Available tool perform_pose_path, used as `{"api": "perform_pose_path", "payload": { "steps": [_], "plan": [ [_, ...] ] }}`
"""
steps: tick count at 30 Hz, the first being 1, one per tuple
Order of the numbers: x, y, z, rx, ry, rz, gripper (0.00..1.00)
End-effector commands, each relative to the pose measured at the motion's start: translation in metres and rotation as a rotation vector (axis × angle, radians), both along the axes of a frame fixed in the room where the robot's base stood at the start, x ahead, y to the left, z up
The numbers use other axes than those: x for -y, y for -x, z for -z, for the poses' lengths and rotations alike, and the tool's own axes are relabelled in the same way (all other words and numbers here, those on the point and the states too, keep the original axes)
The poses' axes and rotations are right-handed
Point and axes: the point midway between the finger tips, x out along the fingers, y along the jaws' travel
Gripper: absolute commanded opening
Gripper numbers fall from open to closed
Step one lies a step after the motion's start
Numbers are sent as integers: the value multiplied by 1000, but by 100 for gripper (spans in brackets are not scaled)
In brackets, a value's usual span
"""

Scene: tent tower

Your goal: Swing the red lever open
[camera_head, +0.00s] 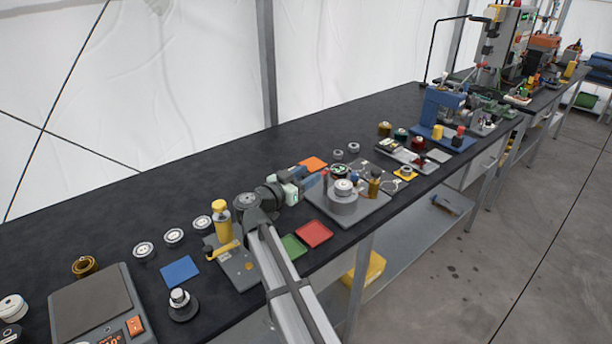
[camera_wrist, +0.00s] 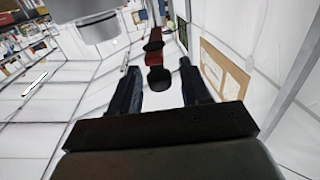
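The red lever (camera_wrist: 154,46) shows in the wrist view, with a dark rounded end (camera_wrist: 158,78) pointing toward me. My gripper (camera_wrist: 159,66) is open, with one dark finger on each side of the lever's end. A gap shows between the lever and each finger, so neither looks closed on it. In the head view my arm reaches over the bench to a grey base plate (camera_head: 374,216) bearing a grey and white cylinder (camera_head: 343,203).
A grey cylinder (camera_wrist: 99,27) hangs close by at the wrist view's upper left. On the black bench are a yellow bottle (camera_head: 222,224), a red tray (camera_head: 314,233), a brass part (camera_head: 375,187) and a scale (camera_head: 92,304). The back of the bench is mostly clear.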

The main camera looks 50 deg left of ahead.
Motion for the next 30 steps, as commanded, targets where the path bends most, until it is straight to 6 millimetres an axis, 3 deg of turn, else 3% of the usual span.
{"api": "perform_pose_path", "payload": {
  "steps": [11, 27, 30],
  "plan": [
    [0, 4, -1, 3, 0, -1, 48],
    [8, 69, -1, 2, 0, -2, 48],
    [9, 74, -1, 2, 0, -1, 48]
  ]
}}
